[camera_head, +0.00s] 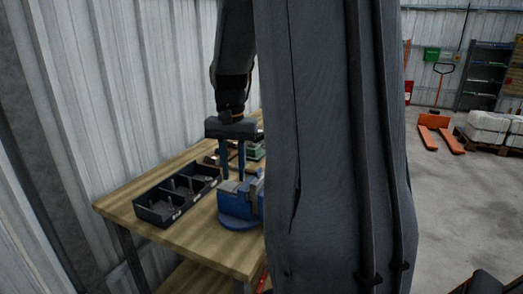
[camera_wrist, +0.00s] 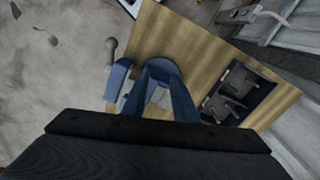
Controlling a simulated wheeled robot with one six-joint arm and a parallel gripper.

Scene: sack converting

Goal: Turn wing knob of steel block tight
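My gripper (camera_head: 232,178) points straight down over the workbench, its two blue fingers apart with a gap between them. In the wrist view the fingers (camera_wrist: 160,70) reach away from the black gripper body. Their tips are over or beside a blue bench vise (camera_head: 236,208) with grey metal parts, also in the wrist view (camera_wrist: 122,74). I cannot tell whether they touch it. A grey metal surface (camera_wrist: 158,98) shows between the fingers; I cannot tell if it is the steel block. I cannot make out the wing knob; my arm and fingers hide part of this area.
A black divided tray (camera_head: 160,207) stands on the wooden bench (camera_head: 200,243) left of the vise. A green item (camera_head: 257,152) lies farther back. A corrugated wall (camera_head: 120,100) runs close behind the bench. An orange pallet truck (camera_head: 440,130) stands far right, with open floor before it.

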